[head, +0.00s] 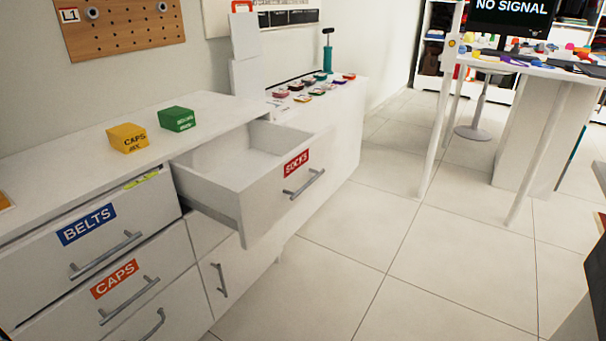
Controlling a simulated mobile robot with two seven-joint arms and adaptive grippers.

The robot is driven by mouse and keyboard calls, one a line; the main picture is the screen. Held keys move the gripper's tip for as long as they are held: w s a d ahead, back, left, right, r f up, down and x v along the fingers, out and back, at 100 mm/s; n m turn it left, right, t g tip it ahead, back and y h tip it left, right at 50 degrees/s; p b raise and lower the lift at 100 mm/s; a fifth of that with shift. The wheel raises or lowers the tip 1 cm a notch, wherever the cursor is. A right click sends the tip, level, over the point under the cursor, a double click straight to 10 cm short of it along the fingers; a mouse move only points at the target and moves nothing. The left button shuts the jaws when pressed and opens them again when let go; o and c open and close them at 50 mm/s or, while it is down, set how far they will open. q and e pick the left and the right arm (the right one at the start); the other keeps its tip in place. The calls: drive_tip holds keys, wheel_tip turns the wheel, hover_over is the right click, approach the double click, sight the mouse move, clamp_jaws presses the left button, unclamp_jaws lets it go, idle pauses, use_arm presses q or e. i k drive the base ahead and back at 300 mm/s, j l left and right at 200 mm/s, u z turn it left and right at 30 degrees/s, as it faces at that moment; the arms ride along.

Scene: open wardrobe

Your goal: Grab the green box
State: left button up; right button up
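The green box (177,119) stands on the white dresser top (75,150), close to its right end and above the open drawer. It has pale lettering on its front, too small to read surely. A yellow box (128,138) marked CAPS stands to its left, with a small gap between them. Neither of my grippers shows in the head view.
The SOCKS drawer (262,193) is pulled out and looks empty. The BELTS drawer (95,229) and CAPS drawer (121,288) are below the top at the left. A white table (535,72) stands at the back right. The tiled floor (370,240) between is clear.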

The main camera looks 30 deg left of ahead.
sight(175, 119)
drive_tip(key=u, duration=1.6)
